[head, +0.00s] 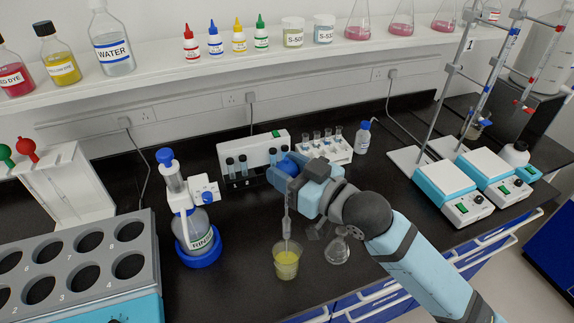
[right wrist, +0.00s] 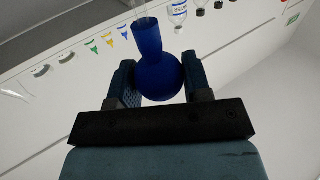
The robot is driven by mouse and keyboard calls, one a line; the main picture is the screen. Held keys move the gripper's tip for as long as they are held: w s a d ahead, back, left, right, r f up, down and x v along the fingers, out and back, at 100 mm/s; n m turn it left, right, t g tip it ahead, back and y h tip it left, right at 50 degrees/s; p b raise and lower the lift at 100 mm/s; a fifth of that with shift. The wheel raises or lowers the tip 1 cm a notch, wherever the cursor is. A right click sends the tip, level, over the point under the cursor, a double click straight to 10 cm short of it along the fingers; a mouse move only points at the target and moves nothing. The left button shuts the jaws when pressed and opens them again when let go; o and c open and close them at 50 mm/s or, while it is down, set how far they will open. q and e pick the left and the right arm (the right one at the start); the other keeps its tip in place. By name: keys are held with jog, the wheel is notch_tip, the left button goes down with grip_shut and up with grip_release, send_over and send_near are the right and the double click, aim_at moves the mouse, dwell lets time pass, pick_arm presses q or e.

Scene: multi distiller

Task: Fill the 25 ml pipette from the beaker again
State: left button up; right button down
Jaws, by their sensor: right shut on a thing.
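My right gripper (right wrist: 160,85) is shut on the blue bulb (right wrist: 160,77) of the pipette. In the head view the gripper (head: 290,172) hides most of the bulb. The pipette's clear glass stem (head: 287,215) hangs below it, close to upright. The beaker (head: 287,262) stands on the black bench with yellow liquid in it. The pipette's lower end reaches into the beaker; whether the tip is under the liquid surface is hard to tell. My left gripper is not in view.
A small clear flask (head: 337,250) stands right of the beaker, close to my right arm. The rinse bottle dispenser (head: 195,228) in a blue base stands left. A grey block with numbered holes (head: 75,265) is at the front left. Two stirrer plates (head: 446,182) with burette stands are at the right.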

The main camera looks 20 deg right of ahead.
jog(key=shift+f+b, duration=1.2)
jog(key=shift+f, duration=1.5)
jog(key=c, duration=1.6)
grip_release()
jog(key=shift+c, duration=0.2)
jog(key=shift+o, duration=0.6)
jog(key=o, duration=0.4)
jog(key=shift+c, duration=1.4)
